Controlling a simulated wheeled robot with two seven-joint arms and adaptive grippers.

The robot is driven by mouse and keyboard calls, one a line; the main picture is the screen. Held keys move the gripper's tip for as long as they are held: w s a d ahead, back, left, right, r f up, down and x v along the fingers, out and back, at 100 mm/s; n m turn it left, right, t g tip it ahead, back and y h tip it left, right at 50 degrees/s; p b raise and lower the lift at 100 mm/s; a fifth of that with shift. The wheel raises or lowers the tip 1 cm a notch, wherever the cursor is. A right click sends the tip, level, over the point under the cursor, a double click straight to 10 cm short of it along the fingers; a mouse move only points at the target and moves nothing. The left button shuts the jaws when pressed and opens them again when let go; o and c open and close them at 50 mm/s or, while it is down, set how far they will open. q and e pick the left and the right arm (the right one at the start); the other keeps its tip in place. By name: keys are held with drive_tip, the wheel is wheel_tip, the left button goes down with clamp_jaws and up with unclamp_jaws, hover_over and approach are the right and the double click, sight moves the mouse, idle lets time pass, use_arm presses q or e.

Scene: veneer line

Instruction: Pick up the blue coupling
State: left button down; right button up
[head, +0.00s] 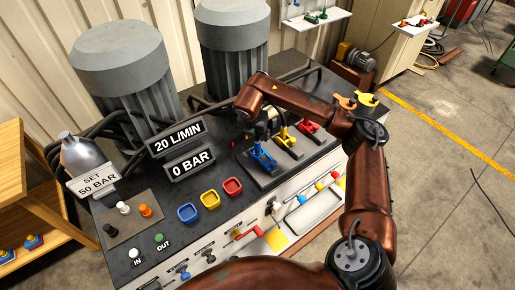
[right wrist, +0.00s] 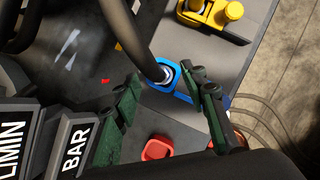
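The blue coupling (head: 262,160) sits on a grey plate on the dark bench top, at the left end of a row with a yellow coupling (head: 287,139) and a red one (head: 309,126). My right gripper (head: 262,136) is just above and behind it in the head view, partly hidden by its own arm. In the right wrist view the gripper (right wrist: 165,97) is open, with its two green-dark fingers apart. The blue coupling (right wrist: 166,72) shows between and beyond them, partly covered by the right finger. I cannot tell whether a finger touches it. My left gripper is not in view.
A dark hose (right wrist: 134,38) runs down to the blue coupling. Blue, yellow and red square caps (head: 210,199) lie in front. Signs reading 20 L/MIN (head: 177,138) and 0 BAR (head: 190,164) stand left. Two grey motors (head: 128,70) stand behind.

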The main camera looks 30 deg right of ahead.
sight(257, 141)
drive_tip(key=f, duration=0.3)
drive_tip(key=f+p, duration=0.1)
drive_tip(key=shift+w+d+f, duration=0.15)
drive_tip(key=shift+w+f, duration=0.05)
drive_tip(key=shift+w, duration=0.2)
drive_tip(key=shift+w+d+f, duration=0.1)
drive_tip(key=shift+d+f, duration=0.1)
drive_tip(key=shift+f, duration=0.3)
drive_tip(key=shift+c, duration=0.6)
clamp_jaws()
